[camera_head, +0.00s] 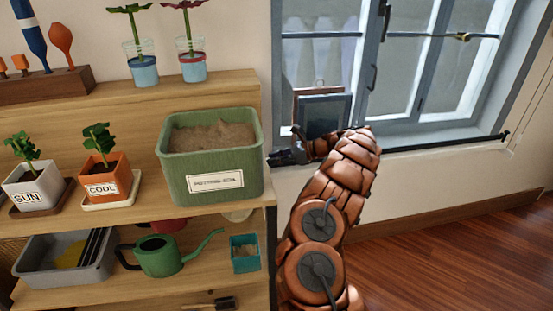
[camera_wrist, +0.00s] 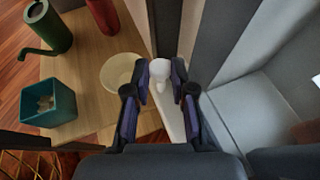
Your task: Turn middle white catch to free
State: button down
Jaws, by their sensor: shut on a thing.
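A white catch (camera_wrist: 160,69) with a rounded end shows in the wrist view, beside the edge of the wooden shelf. My gripper (camera_wrist: 161,82) has its two dark, purple-padded fingers on either side of the catch and is shut on it. In the head view my gripper (camera_head: 275,157) reaches left, at the right end of the shelf beside the green planter. The catch cannot be made out there. Any other catches are not visible in either view.
The green planter (camera_head: 211,174) stands at the shelf's right end. Below are a green watering can (camera_head: 160,256) and a teal box (camera_head: 244,259), also in the wrist view (camera_wrist: 47,103). A cream dish (camera_wrist: 121,71) lies close to my gripper. The window (camera_head: 400,80) is behind my arm.

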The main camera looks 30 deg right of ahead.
jog(key=c, duration=1.2)
grip_release()
jog(key=shift+w+a, duration=0.1)
jog(key=shift+a, duration=0.25)
jog(key=shift+c, duration=0.2)
jog(key=shift+o, duration=1.2)
jog(key=shift+d, duration=0.4)
jog(key=v, duration=0.8)
